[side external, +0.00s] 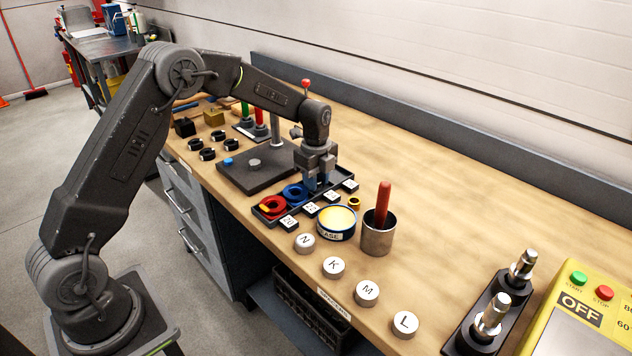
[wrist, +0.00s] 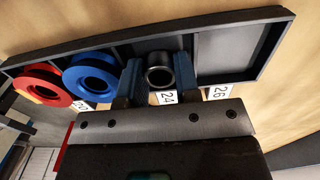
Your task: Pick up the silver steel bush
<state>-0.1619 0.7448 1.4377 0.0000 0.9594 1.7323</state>
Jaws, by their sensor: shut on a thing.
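The steel bush (wrist: 159,71) shows in the wrist view as a short grey tube with a dark bore, in or just over the compartment labelled 24 of a dark tray (wrist: 228,54). My gripper (wrist: 158,79) is shut on it, with one blue-grey finger on each side. In the side view my gripper (side external: 316,183) points down over the same tray (side external: 262,216), and its fingers hide the bush. I cannot tell whether the bush touches the tray floor.
A red ring (side external: 272,206) and a blue ring (side external: 295,193) lie in neighbouring compartments; the end compartment is empty. A grease tin (side external: 336,226), a steel cup (side external: 377,239) with a red handle and several lettered round knobs stand in front.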

